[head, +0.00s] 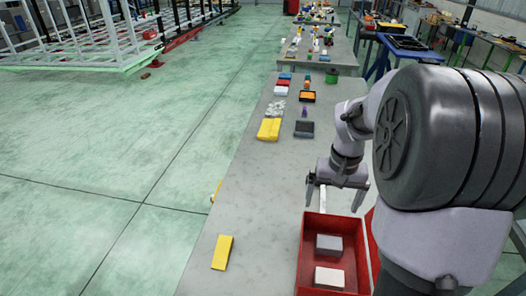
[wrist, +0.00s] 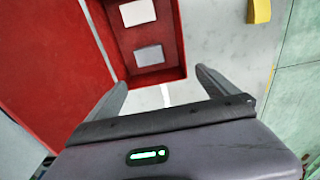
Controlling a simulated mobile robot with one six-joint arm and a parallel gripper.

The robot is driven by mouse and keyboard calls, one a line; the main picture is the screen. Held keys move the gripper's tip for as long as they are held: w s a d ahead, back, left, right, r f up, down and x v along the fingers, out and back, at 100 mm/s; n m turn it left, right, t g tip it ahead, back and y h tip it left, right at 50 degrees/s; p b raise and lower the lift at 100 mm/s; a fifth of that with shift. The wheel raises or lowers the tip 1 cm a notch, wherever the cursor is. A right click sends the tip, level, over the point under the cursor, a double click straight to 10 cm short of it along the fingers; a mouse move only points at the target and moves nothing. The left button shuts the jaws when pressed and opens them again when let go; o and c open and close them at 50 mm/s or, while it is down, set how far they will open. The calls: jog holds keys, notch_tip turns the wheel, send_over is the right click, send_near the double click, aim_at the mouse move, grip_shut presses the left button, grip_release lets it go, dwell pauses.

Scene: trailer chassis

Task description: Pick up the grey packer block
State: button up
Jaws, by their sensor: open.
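A grey block (head: 329,243), likely the grey packer block, lies in a red bin (head: 309,255) at the near end of the bench. A paler, whitish block (head: 329,277) lies beside it in the bin, a small gap between them. In the wrist view the grey block (wrist: 149,55) is nearer my gripper and the white block (wrist: 138,12) is farther. My gripper (head: 333,203) is open and empty, near the bin's far end wall and pointing down. In the wrist view the gap between my fingers (wrist: 161,77) lies over the bin's end wall, short of the grey block.
A yellow wedge (head: 222,252) lies on the bench (head: 240,190), left of the bin. A thin white strip (head: 323,197) lies beneath my gripper. Yellow blocks (head: 269,129) and a dark grey item (head: 304,129) sit farther along. The bench between is mostly clear.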

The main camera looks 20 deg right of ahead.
jog(key=d+f, duration=0.3)
jog(key=b, duration=0.5)
send_over(330, 241)
jog(key=shift+g, duration=0.3)
jog(key=f, duration=1)
jog(key=shift+w+f, duration=0.2)
jog(key=shift+f, duration=0.2)
jog(key=f, duration=0.2)
jog(key=f+b, duration=0.1)
jog(key=f, duration=0.1)
jog(key=f+b, duration=0.1)
jog(key=shift+s+a+f, duration=0.15)
jog(key=shift+s+f, duration=0.2)
jog(key=shift+f, duration=0.05)
jog(key=shift+r, duration=0.15)
jog(key=c, duration=2.1)
grip_shut()
jog(key=shift+w+r, duration=0.1)
jog(key=shift+r, duration=0.05)
